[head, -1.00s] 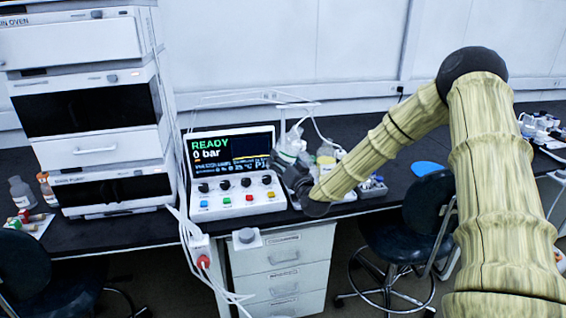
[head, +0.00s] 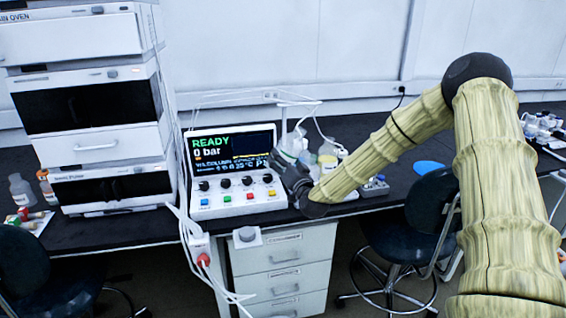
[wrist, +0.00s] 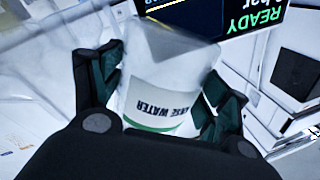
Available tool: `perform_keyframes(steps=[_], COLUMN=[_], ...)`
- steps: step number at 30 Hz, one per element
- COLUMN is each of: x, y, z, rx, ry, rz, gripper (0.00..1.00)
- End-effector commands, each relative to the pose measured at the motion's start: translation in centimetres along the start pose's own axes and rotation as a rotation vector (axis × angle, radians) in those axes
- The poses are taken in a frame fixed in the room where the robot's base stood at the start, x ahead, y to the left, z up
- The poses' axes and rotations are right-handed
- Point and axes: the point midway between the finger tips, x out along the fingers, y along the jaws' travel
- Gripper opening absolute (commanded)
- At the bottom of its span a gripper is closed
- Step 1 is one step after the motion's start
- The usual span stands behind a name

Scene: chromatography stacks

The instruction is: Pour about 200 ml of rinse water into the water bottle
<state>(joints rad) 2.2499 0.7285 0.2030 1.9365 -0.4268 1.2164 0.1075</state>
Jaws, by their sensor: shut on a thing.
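In the wrist view my gripper (wrist: 160,95) is shut on a white, translucent vessel labelled "RINSE WATER" (wrist: 165,70). Its label reads upside down there, with a green band below the lettering. In the head view my gripper (head: 293,172) is behind the right edge of the control box, and my arm partly hides it. Pale bottles (head: 293,140) with tubing show just behind it, but I cannot tell which is the water bottle. Whether any water is flowing cannot be seen.
The control box (head: 236,203) with a READY screen stands just left of my gripper. Thin tubes run above it. A tall instrument stack (head: 95,145) stands further left. A blue pad (head: 428,167) lies on the black bench.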

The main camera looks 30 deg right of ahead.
Motion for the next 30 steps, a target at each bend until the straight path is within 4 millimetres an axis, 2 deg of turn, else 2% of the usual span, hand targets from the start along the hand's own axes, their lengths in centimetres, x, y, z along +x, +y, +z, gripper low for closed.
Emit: perform_keyframes(steps=[19,30], x=[0.1,0.1], y=[0.0,-0.1], z=[1.3,1.3], rx=[0.085,0.098], ry=[0.02,0.023], rz=[-0.002,-0.002], gripper=[0.25,0.25])
